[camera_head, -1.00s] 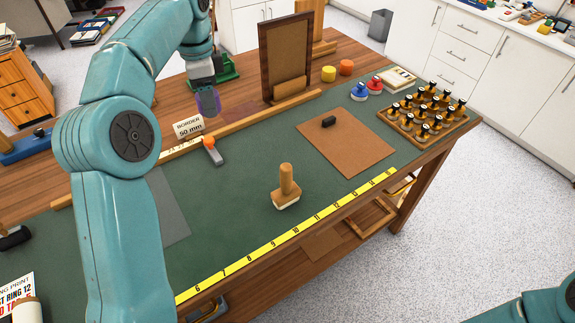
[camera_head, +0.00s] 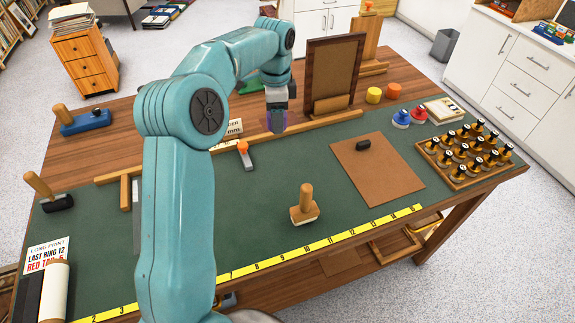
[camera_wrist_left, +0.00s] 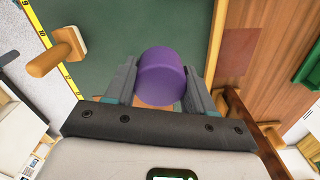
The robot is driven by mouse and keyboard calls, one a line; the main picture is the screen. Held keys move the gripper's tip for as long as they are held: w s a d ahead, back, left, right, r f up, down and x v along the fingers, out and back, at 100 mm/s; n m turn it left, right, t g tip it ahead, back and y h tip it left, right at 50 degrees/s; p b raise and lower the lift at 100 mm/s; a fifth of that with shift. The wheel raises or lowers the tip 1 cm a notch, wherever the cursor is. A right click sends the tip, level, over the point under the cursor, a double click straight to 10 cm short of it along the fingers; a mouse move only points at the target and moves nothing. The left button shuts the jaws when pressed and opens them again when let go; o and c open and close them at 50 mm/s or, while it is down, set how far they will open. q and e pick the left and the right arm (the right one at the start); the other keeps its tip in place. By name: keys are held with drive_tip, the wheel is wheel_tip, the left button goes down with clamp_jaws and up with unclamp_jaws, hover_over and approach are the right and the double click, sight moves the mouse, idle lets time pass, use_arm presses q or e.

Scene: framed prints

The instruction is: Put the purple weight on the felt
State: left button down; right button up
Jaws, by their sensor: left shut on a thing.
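The purple weight (camera_head: 277,122) is held between the fingers of my left gripper (camera_head: 277,108) in the head view. It also fills the space between the jaws in the left wrist view (camera_wrist_left: 162,76), upright-looking and squeezed from both sides. The green felt (camera_head: 250,200) covers the front part of the table. The weight hangs near the felt's back edge, by the wooden strip (camera_head: 325,122); its height above the surface is hard to tell. The felt also shows in the wrist view (camera_wrist_left: 130,25). My right gripper is not in view.
A hammer-like tool with an orange end (camera_head: 244,152) lies just in front-left of the weight. A wooden-handled block (camera_head: 305,207) stands mid-felt. A brown board (camera_head: 385,180) and a tray of stamps (camera_head: 465,155) are at right.

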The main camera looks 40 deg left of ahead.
sight(279, 166)
use_arm(q)
wheel_tip(279, 166, down, 15)
drive_tip(key=shift+w+f+p, duration=0.1)
drive_tip(key=shift+p, duration=0.2)
drive_tip(key=shift+d, duration=0.1)
drive_tip(key=shift+f, duration=0.1)
drive_tip(key=shift+c, duration=2)
unclamp_jaws()
